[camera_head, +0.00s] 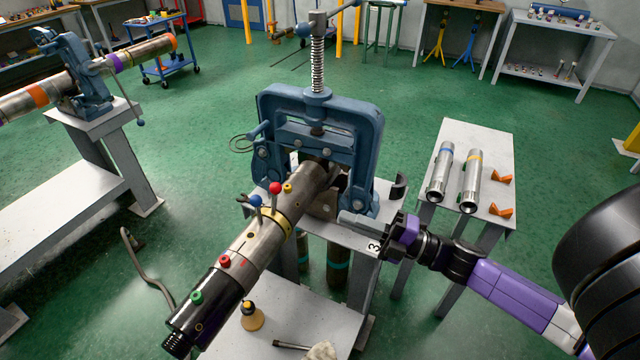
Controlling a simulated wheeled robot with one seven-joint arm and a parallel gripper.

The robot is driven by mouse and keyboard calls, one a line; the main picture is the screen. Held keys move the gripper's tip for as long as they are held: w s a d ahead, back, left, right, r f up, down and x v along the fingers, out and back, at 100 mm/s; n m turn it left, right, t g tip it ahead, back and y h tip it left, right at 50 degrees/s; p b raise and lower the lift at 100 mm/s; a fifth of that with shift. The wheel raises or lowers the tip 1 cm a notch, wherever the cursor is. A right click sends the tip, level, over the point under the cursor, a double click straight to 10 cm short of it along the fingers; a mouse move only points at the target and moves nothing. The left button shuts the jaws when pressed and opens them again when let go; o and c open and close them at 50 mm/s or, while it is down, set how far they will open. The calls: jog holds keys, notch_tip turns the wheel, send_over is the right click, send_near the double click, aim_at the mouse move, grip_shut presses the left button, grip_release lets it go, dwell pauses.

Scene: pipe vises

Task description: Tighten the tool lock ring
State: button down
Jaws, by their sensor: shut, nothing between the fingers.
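A long metal tool (252,247) is clamped at a slant in a blue pipe vise (372,135). Its near end is black and threaded. A yellow ring (268,221) around the tool bears a red-knobbed lever (275,188) and a blue-knobbed lever (255,200). I cannot tell for sure which part is the lock ring. My gripper (345,218) is shut and empty, to the right of the tool and in front of the vise, apart from the ring.
A side table (490,140) at the right holds two metal cylinders (470,182) and orange pieces (501,178). A low bench (285,300) below the tool bears a yellow-and-black item (251,316). Another vise (88,80) holds a pipe at the left. Green floor lies between.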

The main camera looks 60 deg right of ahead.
jog(key=s+n, duration=0.1)
jog(key=n+y+p, duration=0.1)
jog(key=p, duration=0.4)
send_near(275, 217)
jog(key=w+r, duration=0.5)
jog(key=r, duration=0.2)
jog(key=shift+w+a+f, duration=0.25)
jog(key=shift+w+a, duration=0.05)
jog(key=shift+w, duration=0.1)
jog(key=shift+w, duration=0.15)
